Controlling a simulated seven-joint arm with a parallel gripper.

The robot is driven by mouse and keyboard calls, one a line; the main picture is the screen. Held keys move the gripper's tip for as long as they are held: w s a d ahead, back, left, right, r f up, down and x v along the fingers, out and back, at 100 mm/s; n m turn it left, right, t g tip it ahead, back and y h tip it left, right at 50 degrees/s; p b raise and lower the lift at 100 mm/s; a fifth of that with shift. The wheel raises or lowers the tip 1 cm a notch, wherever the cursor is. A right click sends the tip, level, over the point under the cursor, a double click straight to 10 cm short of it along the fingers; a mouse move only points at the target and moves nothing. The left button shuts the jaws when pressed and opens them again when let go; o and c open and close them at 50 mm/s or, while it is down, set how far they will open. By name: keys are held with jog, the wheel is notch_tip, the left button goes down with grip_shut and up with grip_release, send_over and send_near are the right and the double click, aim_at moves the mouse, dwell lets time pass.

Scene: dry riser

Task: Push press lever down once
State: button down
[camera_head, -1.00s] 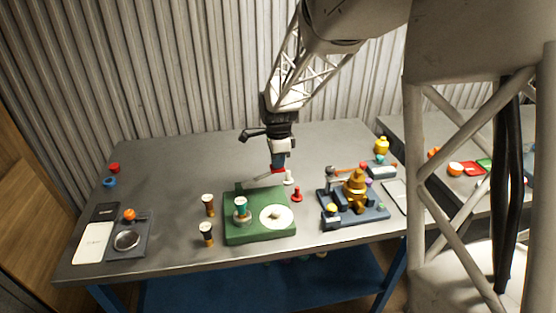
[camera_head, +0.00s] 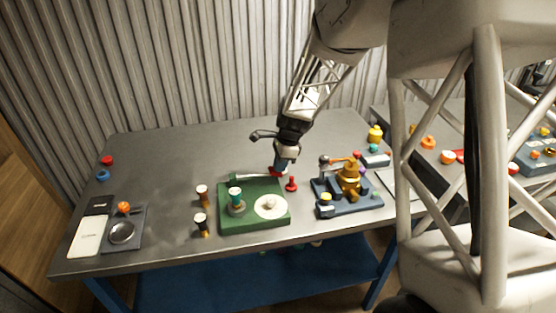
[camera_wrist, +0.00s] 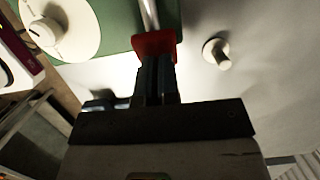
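The press is a green base (camera_head: 252,222) with a metal lever rod (camera_head: 250,178) along its far side. The rod ends in a red handle (camera_wrist: 155,45). My gripper (camera_head: 279,168) is at the handle, pointing down. In the wrist view, its dark fingers (camera_wrist: 158,78) look closed together, with their tips against the red handle, which shows wider than they are. I see no handle part between the fingers. In the head view the gripper mostly hides the handle. A white disc (camera_head: 270,206) lies on the base, and a teal-and-white piece (camera_head: 236,200) stands beside it.
A pale peg (camera_wrist: 217,53) stands near the handle. A blue fixture with gold parts (camera_head: 350,205) is further right.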

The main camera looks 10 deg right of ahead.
jog(key=shift+s+f, duration=0.35)
jog(key=shift+f, duration=0.3)
jog(key=d+v, duration=0.2)
jog(key=v, duration=1.3)
jog(key=shift+w+f, duration=0.35)
jog(key=shift+w, duration=0.1)
jog(key=shift+d, duration=0.15)
jog(key=shift+r, duration=0.1)
jog(key=s+a+r+n+t+h, duration=0.1)
jog(key=s+a+r+n, duration=0.2)
jog(key=s, duration=0.6)
jog(key=s+a+r+n+h, duration=0.1)
jog(key=s+r+n, duration=0.4)
jog(key=s, duration=0.5)
jog(key=s+f+n+t+h, duration=0.1)
jog(key=s+n, duration=0.8)
jog(key=s, duration=0.9)
jog(key=shift+s+a+f+n, duration=0.3)
jog(key=shift+a+f+n, duration=0.15)
jog(key=shift+f, duration=0.2)
